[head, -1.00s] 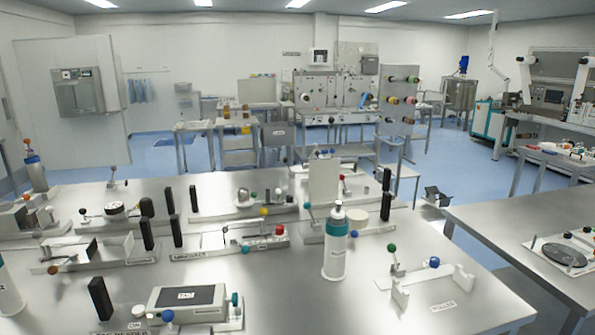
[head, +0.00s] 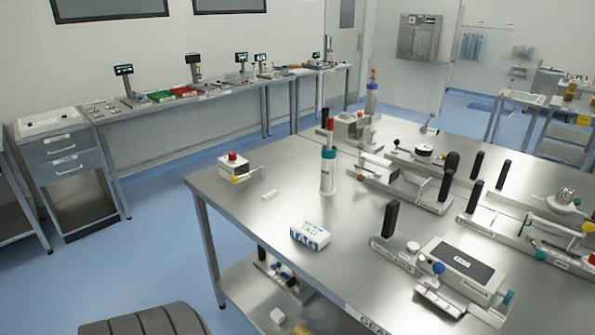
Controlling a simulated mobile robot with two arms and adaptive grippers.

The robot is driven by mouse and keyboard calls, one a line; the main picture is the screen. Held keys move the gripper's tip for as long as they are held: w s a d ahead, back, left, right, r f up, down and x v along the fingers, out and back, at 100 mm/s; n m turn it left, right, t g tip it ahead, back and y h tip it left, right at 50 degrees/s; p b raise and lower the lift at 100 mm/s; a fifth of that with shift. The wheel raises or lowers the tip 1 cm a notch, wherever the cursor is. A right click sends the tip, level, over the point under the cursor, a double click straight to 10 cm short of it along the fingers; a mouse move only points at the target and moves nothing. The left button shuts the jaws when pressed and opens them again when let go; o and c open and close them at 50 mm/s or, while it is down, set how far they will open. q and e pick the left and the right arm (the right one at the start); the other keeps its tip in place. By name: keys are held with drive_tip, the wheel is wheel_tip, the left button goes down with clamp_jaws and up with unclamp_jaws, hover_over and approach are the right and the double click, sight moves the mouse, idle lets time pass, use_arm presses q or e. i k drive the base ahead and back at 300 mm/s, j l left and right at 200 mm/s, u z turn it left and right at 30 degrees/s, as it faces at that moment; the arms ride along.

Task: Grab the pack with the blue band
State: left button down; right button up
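A small white pack with a blue band (head: 310,236) lies on the steel table (head: 262,262), near its front left edge. The band runs along its lower side, and the letters TAG show on the pack. Nothing touches the pack and its front and top are in plain sight. Neither of my grippers shows in the head view.
A device with a dark screen (head: 463,268) and fixtures with black upright handles fill the right side. Bare tabletop surrounds the pack.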

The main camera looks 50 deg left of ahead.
sight(314, 236)
drive_tip(key=u, duration=1.6)
